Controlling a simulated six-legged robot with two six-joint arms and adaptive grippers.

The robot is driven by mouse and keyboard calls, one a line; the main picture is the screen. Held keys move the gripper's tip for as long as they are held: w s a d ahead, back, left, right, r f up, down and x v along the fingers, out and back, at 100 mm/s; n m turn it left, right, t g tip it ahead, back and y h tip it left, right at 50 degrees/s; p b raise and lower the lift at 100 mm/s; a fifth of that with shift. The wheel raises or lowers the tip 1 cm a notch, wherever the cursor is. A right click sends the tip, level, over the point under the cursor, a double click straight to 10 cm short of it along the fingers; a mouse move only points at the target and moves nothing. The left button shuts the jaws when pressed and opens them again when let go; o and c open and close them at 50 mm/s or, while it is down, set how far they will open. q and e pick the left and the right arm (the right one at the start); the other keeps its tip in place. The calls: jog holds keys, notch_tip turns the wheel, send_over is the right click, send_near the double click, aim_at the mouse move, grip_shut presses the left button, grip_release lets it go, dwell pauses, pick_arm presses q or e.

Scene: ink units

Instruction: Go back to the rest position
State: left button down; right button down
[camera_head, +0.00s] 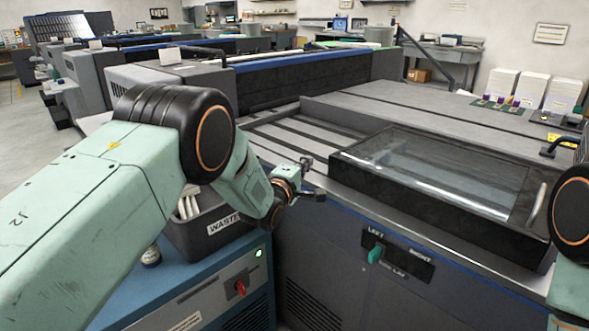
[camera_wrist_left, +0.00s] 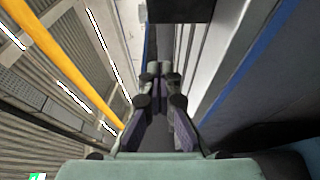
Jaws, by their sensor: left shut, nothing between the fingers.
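My left gripper (camera_head: 312,180) is above the front edge of the press, just right of the waste bin. It is shut, with nothing seen between its fingers. In the left wrist view its dark fingertips (camera_wrist_left: 159,68) are together. My left arm comes in from the left across the bin. Part of my right arm (camera_head: 572,215) shows at the right edge of the head view; its gripper is out of the picture.
A dark bin (camera_head: 218,228) marked WASTE stands on a blue cabinet (camera_head: 215,285) with a red knob (camera_head: 240,287) and lit green lamp (camera_head: 258,253). A glass-topped cover (camera_head: 440,170) lies right of the gripper. A green side-lay knob (camera_head: 376,253) is on the press front.

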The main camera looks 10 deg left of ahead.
pick_arm(q)
jog(key=s+a+f+m+g+y, duration=0.1)
jog(key=s+a+f+m+g, duration=0.2)
jog(key=s+f, duration=0.45)
jog(key=s+a+f+m+g+y+p, duration=0.1)
jog(key=s+f+m+g, duration=0.2)
jog(key=s+f+m, duration=0.35)
jog(key=s+a+f+m+g+y, duration=0.1)
jog(key=s+a+f+m+g, duration=0.15)
jog(key=s+f, duration=0.7)
jog(key=s+a+f+m+g, duration=0.1)
jog(key=s+g, duration=0.3)
jog(key=s, duration=1.3)
jog(key=s+a+f+m+g, duration=0.1)
jog(key=s+g, duration=0.4)
jog(key=s, duration=1.2)
jog(key=shift+s+f+m+y, duration=0.25)
jog(key=shift+f+m+y, duration=0.15)
jog(key=shift+f+m, duration=0.15)
jog(key=shift+f, duration=0.1)
